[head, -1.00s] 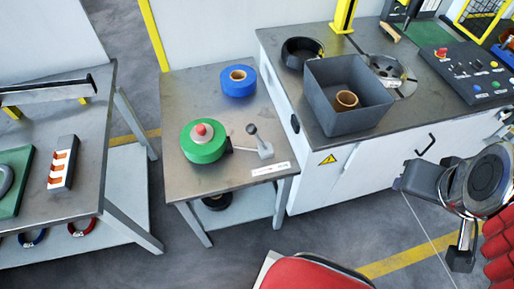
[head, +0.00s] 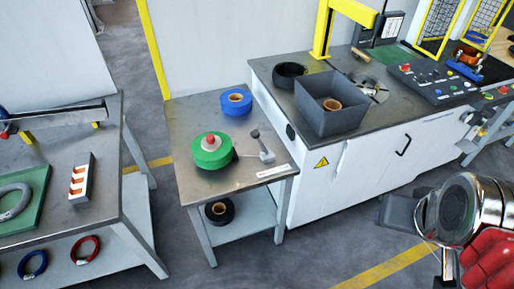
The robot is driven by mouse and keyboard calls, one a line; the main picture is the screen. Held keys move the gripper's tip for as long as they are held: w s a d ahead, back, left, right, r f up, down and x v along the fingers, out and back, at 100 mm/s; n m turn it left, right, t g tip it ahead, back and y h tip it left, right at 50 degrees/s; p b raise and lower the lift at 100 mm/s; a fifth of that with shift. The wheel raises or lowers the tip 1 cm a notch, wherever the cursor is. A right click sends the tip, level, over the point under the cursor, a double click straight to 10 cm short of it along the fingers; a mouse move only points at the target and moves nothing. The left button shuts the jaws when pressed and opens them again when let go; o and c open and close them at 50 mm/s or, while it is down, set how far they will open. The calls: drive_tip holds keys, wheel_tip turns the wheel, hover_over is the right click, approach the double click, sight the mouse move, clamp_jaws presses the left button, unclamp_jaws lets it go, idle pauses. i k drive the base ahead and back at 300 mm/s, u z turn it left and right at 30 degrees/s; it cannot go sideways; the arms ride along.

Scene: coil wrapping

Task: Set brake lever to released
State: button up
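The brake lever (head: 258,140) is a thin metal arm with a dark knob, rising from a small grey base on the middle table, close to the table's right front part. Beside it on the left, a green tape roll (head: 212,151) sits on a spindle with a red knob on top. A small white label lies in front of the lever, its text too small to read. My gripper (head: 398,212) is at the lower right, well away from the lever and above the floor. Its fingers are seen from the side, so its opening is unclear.
A blue roll (head: 235,102) lies at the back of the middle table (head: 190,112). A grey bin (head: 330,118) with a cardboard core stands on the right counter, near a control panel (head: 440,84). Another workbench is at the left. Floor is clear in front.

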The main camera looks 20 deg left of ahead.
sight(255, 134)
drive_tip(key=u, duration=0.95)
drive_tip(key=i, duration=1)
drive_tip(key=k, duration=0.5)
drive_tip(key=u, duration=0.45)
